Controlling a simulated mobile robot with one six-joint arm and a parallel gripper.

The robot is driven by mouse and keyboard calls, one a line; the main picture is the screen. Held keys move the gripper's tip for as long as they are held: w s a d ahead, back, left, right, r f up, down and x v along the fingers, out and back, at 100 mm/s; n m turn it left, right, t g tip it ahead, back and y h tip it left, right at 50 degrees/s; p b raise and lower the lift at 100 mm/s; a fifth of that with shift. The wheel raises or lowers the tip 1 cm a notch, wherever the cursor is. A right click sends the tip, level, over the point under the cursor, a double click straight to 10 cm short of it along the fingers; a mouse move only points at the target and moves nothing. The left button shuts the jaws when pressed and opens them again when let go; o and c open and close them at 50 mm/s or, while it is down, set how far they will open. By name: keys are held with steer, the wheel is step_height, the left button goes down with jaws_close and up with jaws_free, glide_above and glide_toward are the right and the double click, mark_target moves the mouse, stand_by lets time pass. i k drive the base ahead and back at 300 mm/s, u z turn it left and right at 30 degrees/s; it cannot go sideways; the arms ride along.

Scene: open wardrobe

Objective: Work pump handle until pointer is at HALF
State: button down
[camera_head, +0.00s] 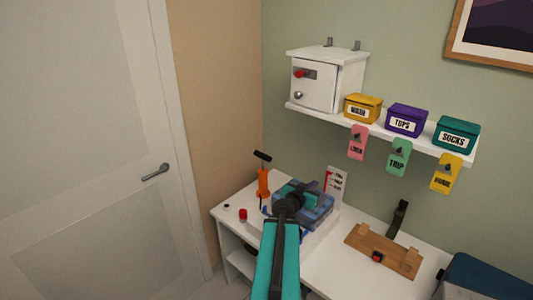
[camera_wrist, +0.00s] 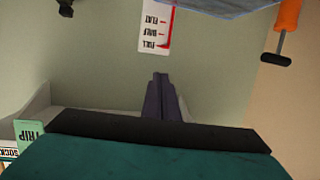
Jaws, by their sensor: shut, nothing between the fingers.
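The orange pump (camera_head: 263,183) stands upright on the white bench, its black T-handle (camera_head: 262,155) raised on a thin rod. The pump also shows in the upside-down wrist view (camera_wrist: 288,14), handle end (camera_wrist: 275,59) downward. The white gauge card (camera_head: 337,180) reads FULL, HALF and FLAT; it also shows in the wrist view (camera_wrist: 153,30). My gripper (camera_wrist: 162,80) is shut and empty, apart from the pump handle. In the head view it is over the blue bag (camera_head: 322,212).
A red knob (camera_head: 243,215) sits on the bench left of the bag. A wooden stand (camera_head: 383,250) lies to the right. A shelf (camera_head: 375,130) above holds a white cabinet (camera_head: 315,85) and several boxes, with tags hanging below. A closed door (camera_head: 80,150) is at left.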

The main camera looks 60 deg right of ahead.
mark_target(265, 158)
steer(key=z, duration=0.4)
steer(key=i, duration=1.7)
steer(key=z, duration=0.6)
